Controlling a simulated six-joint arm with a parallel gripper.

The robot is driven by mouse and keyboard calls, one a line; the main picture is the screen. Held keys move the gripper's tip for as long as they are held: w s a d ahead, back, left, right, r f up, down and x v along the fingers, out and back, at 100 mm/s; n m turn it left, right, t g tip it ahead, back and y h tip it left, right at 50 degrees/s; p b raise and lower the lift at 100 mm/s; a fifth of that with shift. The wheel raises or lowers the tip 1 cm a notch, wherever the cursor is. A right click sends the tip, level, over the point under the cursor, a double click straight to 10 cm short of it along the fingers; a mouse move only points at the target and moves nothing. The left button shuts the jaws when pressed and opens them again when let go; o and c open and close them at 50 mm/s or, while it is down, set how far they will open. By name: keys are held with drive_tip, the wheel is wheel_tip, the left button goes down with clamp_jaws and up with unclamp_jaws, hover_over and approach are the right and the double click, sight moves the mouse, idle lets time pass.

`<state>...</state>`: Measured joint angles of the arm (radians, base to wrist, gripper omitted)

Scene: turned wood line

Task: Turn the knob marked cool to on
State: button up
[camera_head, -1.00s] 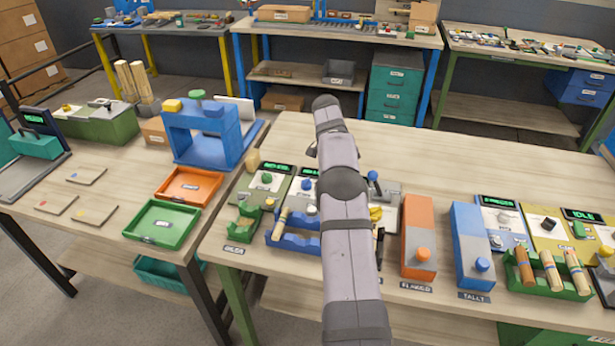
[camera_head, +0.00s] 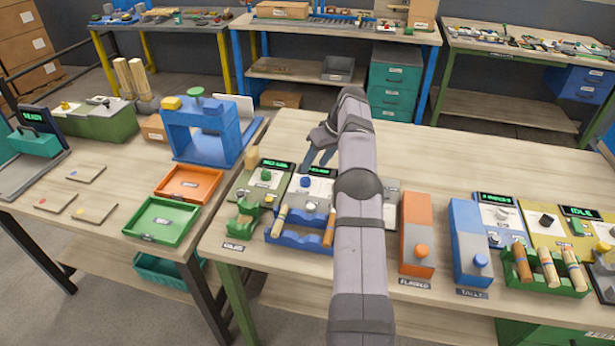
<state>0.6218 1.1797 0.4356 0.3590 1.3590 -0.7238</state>
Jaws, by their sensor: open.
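No label reading "cool" is legible in the head view, so I cannot tell which knob it marks. Candidates are a black knob (camera_head: 546,220) on a yellow panel, a pale knob (camera_head: 503,213) on a blue-and-white panel, a white knob (camera_head: 310,207) on a panel left of my arm, and a green knob (camera_head: 265,175) on an olive panel. My gripper (camera_head: 318,158) is open, above the back of the white-knob panel, its fingers pointing down and apart from the knobs. My arm hides part of the station row.
An orange block station (camera_head: 417,235) and a blue one (camera_head: 468,240) stand right of my arm. A green rack (camera_head: 545,285) holds striped dowels. A blue press (camera_head: 205,135), orange tray (camera_head: 188,185) and green tray (camera_head: 160,222) are at left. The bench's back right is clear.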

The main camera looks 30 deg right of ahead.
sight(307, 178)
drive_tip(key=n, duration=0.5)
drive_tip(key=shift+a, duration=0.15)
drive_tip(key=shift+f, duration=0.1)
drive_tip(key=shift+p+x, duration=1.55)
drive_tip(key=shift+x, duration=2)
drive_tip(key=shift+c, duration=0.7)
drive_tip(key=c, duration=0.9)
